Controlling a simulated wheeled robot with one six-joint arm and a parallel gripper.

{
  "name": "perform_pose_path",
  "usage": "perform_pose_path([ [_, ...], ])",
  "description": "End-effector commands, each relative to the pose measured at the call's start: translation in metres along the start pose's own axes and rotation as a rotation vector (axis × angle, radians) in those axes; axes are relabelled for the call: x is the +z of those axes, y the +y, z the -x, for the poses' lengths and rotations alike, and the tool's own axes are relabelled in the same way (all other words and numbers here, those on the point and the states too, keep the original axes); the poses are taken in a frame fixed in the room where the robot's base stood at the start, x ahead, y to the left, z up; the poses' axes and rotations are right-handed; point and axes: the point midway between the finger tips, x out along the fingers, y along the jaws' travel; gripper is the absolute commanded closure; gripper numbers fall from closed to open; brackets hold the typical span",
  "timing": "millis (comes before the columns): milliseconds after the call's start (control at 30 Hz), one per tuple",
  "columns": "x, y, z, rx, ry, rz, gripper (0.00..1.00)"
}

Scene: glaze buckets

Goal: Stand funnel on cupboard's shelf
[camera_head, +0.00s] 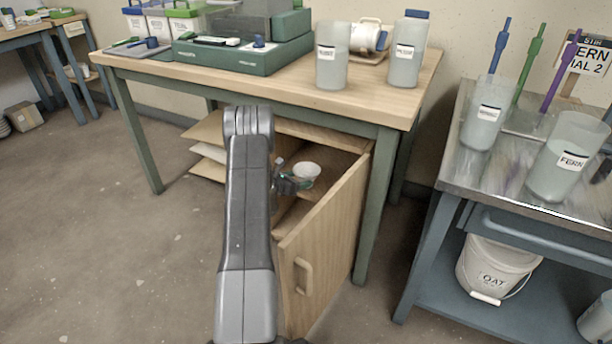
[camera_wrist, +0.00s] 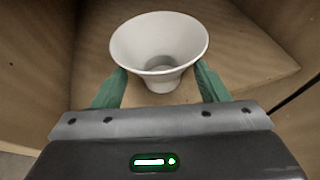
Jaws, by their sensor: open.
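A white funnel (camera_wrist: 160,45) stands with its wide mouth up on the wooden shelf (camera_wrist: 88,62) of the cupboard in the wrist view. In the head view the funnel (camera_head: 306,173) shows inside the open cupboard (camera_head: 341,158) under the table. My gripper (camera_wrist: 160,82) is open, with one green finger on each side of the funnel's lower part. I cannot tell whether the fingers touch it. In the head view my gripper (camera_head: 298,182) is inside the cupboard, partly hidden by the arm. The funnel's foot is partly hidden.
The cupboard's door (camera_head: 325,235) stands open at the right of the arm. The wooden table (camera_head: 270,85) above carries cups and boxes. A metal bench (camera_head: 510,182) with cups and a white bucket (camera_head: 492,268) stands at right.

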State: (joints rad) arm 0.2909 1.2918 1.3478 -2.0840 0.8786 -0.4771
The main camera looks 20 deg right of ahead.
Motion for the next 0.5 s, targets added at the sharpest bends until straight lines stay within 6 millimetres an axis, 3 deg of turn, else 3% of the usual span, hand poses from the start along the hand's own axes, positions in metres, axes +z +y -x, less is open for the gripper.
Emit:
perform_pose_path([
  [33, 0.003, 0.0, 0.014, 0.001, 0.0, 0.002, 0.33],
  [200, 0.002, 0.0, 0.045, 0.001, 0.0, 0.001, 0.33],
  [500, 0.0, 0.0, 0.064, -0.001, -0.001, -0.002, 0.33],
])
